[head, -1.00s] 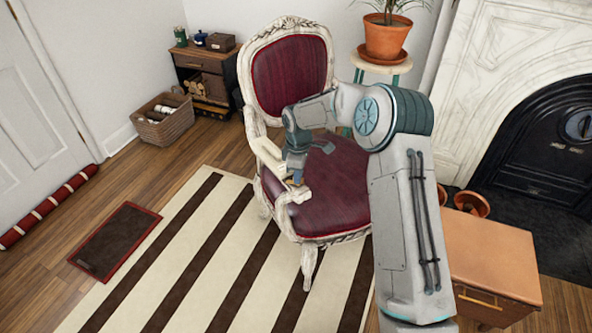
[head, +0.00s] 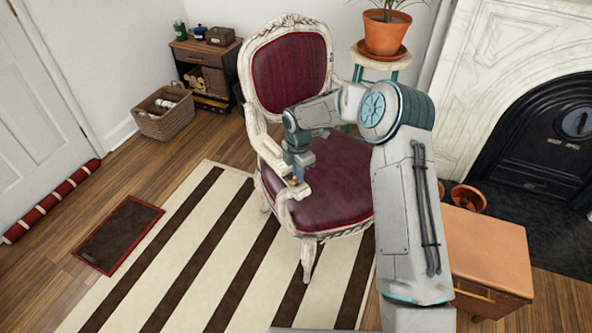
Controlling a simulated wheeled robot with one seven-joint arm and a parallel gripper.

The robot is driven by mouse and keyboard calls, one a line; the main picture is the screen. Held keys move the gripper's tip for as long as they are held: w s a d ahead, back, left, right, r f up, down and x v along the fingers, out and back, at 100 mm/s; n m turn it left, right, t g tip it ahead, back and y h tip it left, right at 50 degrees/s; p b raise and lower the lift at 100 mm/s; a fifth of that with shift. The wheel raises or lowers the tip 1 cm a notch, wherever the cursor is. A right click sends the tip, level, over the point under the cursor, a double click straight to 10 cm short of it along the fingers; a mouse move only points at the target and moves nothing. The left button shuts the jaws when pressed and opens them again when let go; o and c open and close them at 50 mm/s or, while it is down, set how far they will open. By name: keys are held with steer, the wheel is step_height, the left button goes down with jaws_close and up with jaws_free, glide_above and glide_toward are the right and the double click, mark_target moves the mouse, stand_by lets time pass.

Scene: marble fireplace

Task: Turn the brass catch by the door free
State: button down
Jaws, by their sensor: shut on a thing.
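My gripper (head: 295,181) is small in the head view, pointing down at the front end of the left armrest of a cream chair with dark red upholstery. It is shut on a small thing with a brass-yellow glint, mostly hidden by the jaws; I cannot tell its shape. The white room door (head: 30,120) is at the far left; no catch can be made out on it. The black arched fireplace front (head: 540,150) is at the right, well away from my gripper. Small fittings show on it, but none is clearly a brass catch.
The chair (head: 335,200) stands on a striped rug (head: 170,270). A potted plant (head: 386,38) is on a stand behind it. A wooden chest (head: 490,250) is at the right, a wicker basket (head: 163,122) and low cabinet (head: 205,62) at the back left. The rug's left part is clear.

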steer(key=shift+w+d+r+n, duration=0.15)
steer(key=shift+w+r+n, duration=0.05)
steer(key=shift+w+n, duration=0.1)
stand_by(0.4)
steer(key=c, duration=1.5)
jaws_free()
steer(key=shift+f, duration=0.1)
steer(key=shift+s, duration=0.1)
step_height(320, 180, up, 14)
steer(key=shift+f+p, duration=0.1)
steer(key=shift+p, duration=0.2)
